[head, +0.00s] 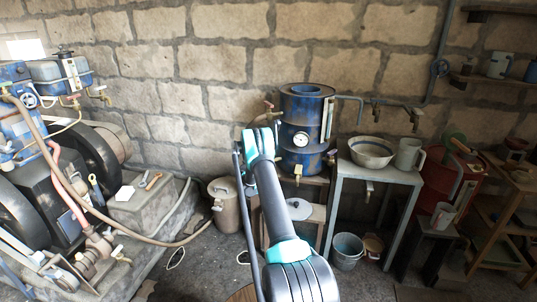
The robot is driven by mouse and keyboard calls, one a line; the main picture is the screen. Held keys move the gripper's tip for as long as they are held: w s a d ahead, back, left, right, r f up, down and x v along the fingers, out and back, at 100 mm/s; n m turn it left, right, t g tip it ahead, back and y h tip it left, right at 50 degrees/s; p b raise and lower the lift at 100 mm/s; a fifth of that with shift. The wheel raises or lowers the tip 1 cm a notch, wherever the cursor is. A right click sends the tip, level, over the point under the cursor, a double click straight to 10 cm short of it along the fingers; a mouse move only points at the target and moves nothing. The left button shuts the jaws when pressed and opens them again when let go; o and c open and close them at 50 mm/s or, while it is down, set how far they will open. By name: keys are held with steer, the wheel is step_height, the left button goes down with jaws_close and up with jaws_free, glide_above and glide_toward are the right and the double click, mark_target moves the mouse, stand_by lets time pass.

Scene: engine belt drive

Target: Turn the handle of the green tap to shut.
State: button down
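I cannot make out a tap that is clearly green. A green round piece (454,141) shows above the red drum at the right, but I cannot tell whether it is a tap handle. Small taps show on the wall pipe, one (375,110) above the white basin and another (415,117) farther right. A brassy tap (298,170) sits low on the blue boiler, and another tap (268,106) is at its upper left. My arm rises through the middle of the picture and hides part of the boiler's surroundings.
The blue boiler (301,105) stands against the block wall. A metal table (400,176) holds a white basin (371,151) and a jug (408,154). A bucket (347,249) stands on the floor. The engine with its dark wheel (85,160) fills the left. The red drum (440,185) is at right.

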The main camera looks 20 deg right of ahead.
stand_by(0.5)
steer(key=c, duration=1.5)
jaws_free()
steer(key=shift+c, duration=0.2)
steer(key=v, duration=1.2)
